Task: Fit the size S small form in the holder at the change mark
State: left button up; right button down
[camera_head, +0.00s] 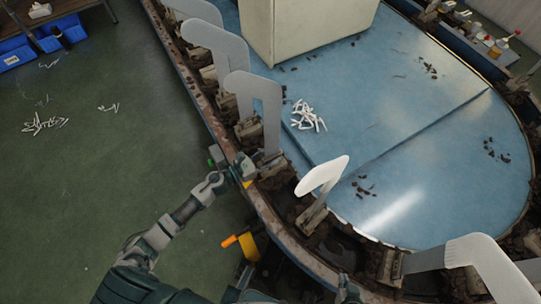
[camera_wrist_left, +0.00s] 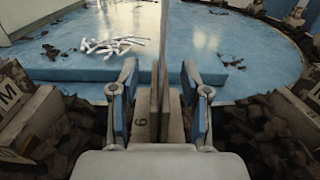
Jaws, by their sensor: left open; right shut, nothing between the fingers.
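A tall grey foot-shaped form (camera_head: 263,100) stands upright in a holder (camera_head: 270,165) on the rim of the round machine. My left gripper (camera_head: 243,168) is at that holder. In the left wrist view my left gripper (camera_wrist_left: 162,92) is open, with its fingers on either side of the form's thin upright edge (camera_wrist_left: 163,45). The holder block (camera_wrist_left: 142,125) below carries a figure like 6 or 9. A smaller white form (camera_head: 322,178) stands tilted in another holder. My right gripper (camera_head: 346,290) is small and dark at the bottom edge. No size S lettering is readable.
More grey forms (camera_head: 212,42) stand along the rim, and another (camera_head: 480,262) at lower right. A block marked M (camera_wrist_left: 12,90) is left in the wrist view. White scraps (camera_head: 307,116) lie on the blue table (camera_head: 400,130). An orange-tipped handle (camera_head: 230,241) sits beside the rim.

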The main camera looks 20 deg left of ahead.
pick_arm(q)
jog(key=shift+s, duration=0.1)
jog(key=v, duration=1.2)
